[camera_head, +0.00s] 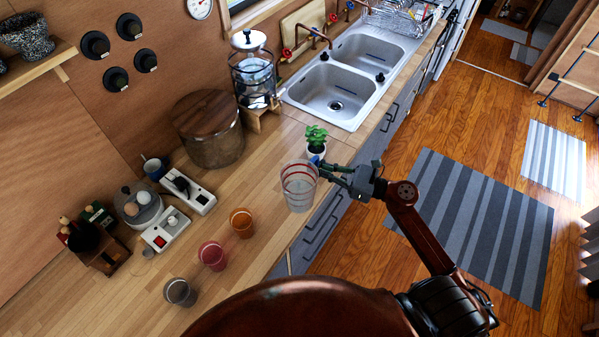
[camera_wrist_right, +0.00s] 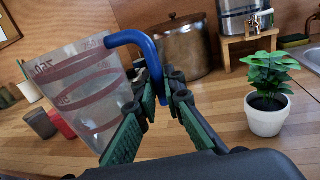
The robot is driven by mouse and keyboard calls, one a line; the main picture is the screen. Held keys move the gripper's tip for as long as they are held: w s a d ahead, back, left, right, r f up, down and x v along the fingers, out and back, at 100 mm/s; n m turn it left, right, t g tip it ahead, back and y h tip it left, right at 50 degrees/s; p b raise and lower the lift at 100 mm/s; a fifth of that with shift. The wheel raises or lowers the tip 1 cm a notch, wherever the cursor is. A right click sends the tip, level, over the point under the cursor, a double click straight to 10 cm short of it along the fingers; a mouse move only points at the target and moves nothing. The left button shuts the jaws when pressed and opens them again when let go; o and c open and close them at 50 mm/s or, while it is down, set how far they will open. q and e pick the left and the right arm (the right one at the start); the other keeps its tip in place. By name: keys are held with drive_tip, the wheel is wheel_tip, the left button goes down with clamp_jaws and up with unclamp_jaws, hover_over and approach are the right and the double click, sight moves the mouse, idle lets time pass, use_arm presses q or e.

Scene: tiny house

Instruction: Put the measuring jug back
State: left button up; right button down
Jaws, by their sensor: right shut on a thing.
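The measuring jug (camera_head: 298,188) is clear with red bands and sits at the counter's front edge in the head view. It also shows on the left of the right wrist view (camera_wrist_right: 85,95), where it leans, with a blue hooked handle (camera_wrist_right: 150,62). My right gripper (camera_head: 325,167) reaches in from the right and is shut on the blue handle; its green fingers (camera_wrist_right: 160,95) close around it. I cannot tell whether the jug's base touches the counter. My left gripper is not in view.
A potted plant (camera_head: 316,142) stands close behind the gripper. Orange (camera_head: 242,222), red (camera_head: 212,255) and grey (camera_head: 180,292) cups stand on the wooden counter (camera_head: 262,190). A large wood-lidded pot (camera_head: 215,145), a glass dispenser (camera_head: 252,75) and the sink (camera_head: 333,95) lie farther back.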

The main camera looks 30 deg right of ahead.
drive_tip(key=w+f, duration=0.2)
drive_tip(key=f, duration=0.1)
drive_tip(key=w+a+f, duration=0.1)
drive_tip(key=w+f, duration=0.4)
drive_tip(key=f, duration=0.2)
drive_tip(key=shift+w+a, duration=0.2)
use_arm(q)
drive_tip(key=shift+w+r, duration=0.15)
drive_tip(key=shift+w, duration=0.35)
use_arm(e)
drive_tip(key=shift+f, duration=0.15)
drive_tip(key=c, duration=2)
unclamp_jaws()
drive_tip(key=shift+c, duration=0.2)
